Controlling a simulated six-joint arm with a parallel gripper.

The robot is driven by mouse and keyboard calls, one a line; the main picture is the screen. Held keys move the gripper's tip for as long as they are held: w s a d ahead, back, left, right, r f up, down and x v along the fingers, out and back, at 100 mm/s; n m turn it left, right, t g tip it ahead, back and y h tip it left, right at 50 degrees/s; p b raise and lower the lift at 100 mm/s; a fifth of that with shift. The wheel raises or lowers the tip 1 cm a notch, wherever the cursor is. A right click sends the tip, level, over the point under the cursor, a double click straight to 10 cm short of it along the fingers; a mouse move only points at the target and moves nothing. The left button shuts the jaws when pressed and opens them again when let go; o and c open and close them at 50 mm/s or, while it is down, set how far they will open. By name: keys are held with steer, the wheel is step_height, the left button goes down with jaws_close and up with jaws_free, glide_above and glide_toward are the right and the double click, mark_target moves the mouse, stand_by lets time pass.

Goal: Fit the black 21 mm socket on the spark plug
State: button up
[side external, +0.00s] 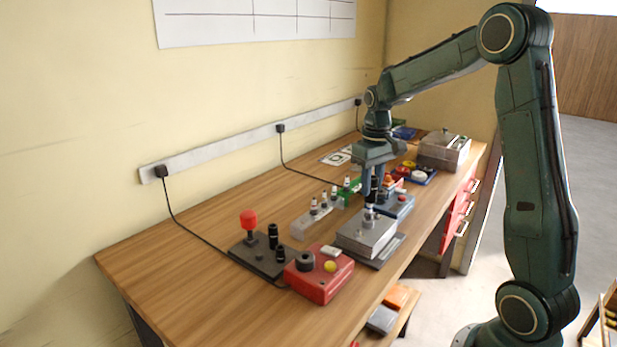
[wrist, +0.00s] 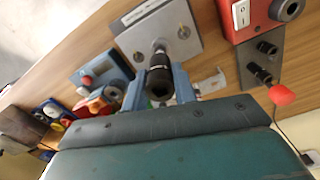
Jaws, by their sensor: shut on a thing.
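My gripper (side external: 374,184) is shut on a black socket, held upright between its two blue fingers. In the wrist view, my gripper (wrist: 159,86) has the black socket (wrist: 160,82) end-on, with its dark open end showing. The spark plug (side external: 369,212) stands upright in a grey metal block (side external: 366,238), just below the socket. In the wrist view, the spark plug (wrist: 159,48) is partly hidden behind the socket. The pictures do not show clearly whether the socket touches the plug.
A dark plate (side external: 246,256) with a red knob (side external: 249,220) and black sockets (side external: 273,235) stands left, beside a red box (side external: 320,275). The table's left part is clear.

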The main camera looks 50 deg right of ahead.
mark_target(371, 197)
steer(key=shift+f, duration=2.2)
steer(key=o, duration=1)
steer(key=shift+o, duration=0.2)
steer(key=shift+r, duration=3.5)
